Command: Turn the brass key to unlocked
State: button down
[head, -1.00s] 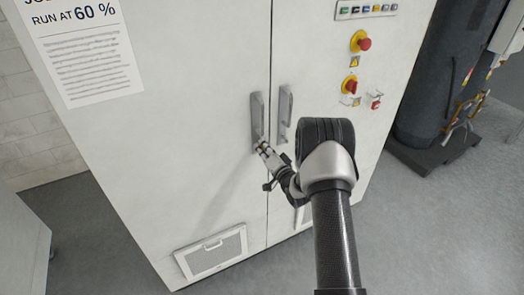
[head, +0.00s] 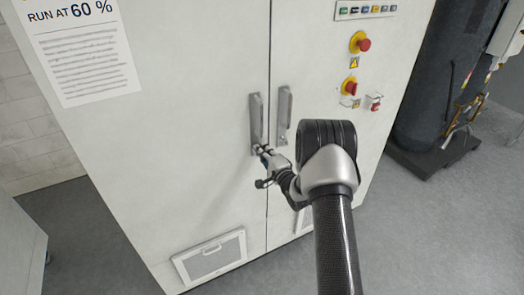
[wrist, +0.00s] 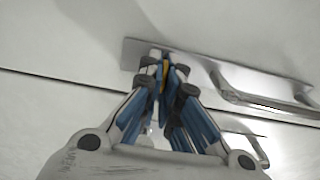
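My gripper (head: 264,151) is at the lower end of the left door handle (head: 256,118) on the white cabinet. In the wrist view my gripper (wrist: 167,72) has its blue-padded fingers drawn close together at the end of the handle plate (wrist: 133,52). A small yellow strip, seemingly the brass key (wrist: 164,77), shows between the fingertips, which appear closed on it. Most of the key is hidden by the fingers, so its turned angle cannot be read. In the head view the key is hidden.
A second handle (head: 285,108) stands just right of the door seam. A red emergency button (head: 364,45) and a red rotary switch (head: 350,87) sit on the right door. A dark tank (head: 430,95) stands right of the cabinet. A vent (head: 210,258) is low on the left door.

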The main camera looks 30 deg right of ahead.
jog(key=c, duration=2.3)
grip_release()
jog(key=o, duration=0.5)
jog(key=s, duration=1.2)
jog(key=shift+d, duration=0.2)
